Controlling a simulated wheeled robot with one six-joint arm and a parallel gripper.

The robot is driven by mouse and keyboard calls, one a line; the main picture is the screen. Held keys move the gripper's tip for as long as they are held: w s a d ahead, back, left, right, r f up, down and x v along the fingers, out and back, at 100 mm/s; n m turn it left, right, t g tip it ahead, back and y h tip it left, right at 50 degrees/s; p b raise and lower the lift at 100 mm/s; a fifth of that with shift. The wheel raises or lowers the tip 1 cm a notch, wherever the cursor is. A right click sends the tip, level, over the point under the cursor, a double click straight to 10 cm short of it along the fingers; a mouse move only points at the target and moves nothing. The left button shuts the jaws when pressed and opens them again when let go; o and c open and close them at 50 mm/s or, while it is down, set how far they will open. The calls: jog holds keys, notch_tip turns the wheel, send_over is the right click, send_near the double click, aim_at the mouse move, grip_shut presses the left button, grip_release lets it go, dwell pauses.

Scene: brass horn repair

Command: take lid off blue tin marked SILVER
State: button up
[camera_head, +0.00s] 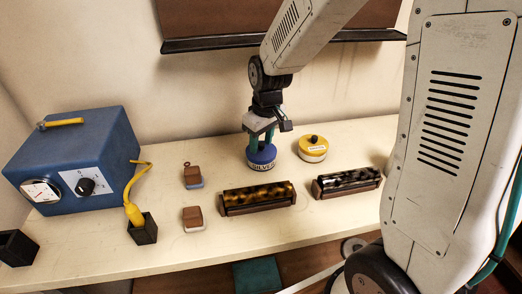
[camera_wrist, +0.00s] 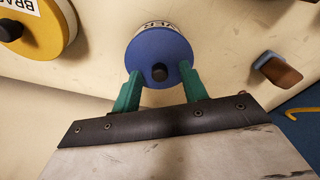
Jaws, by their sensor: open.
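The blue tin marked SILVER (camera_head: 262,163) stands upright on the bench, its label facing the front. Its blue lid (camera_wrist: 158,50) has a dark knob (camera_wrist: 159,73) in the middle and sits on the tin. My gripper (camera_head: 259,140) is directly above the tin, pointing down. In the wrist view its green fingers (camera_wrist: 162,80) are open, one on each side of the lid's near part, with the knob between them. I cannot tell whether the fingers touch the lid.
A yellow-lidded tin (camera_head: 312,146) with a dark knob stands just right of the blue tin. Two dark-ended racks (camera_head: 258,197) (camera_head: 347,182) lie in front. Small brown-topped blocks (camera_head: 193,175) (camera_head: 193,217) and a blue meter box (camera_head: 75,160) stand left.

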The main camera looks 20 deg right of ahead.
grip_shut()
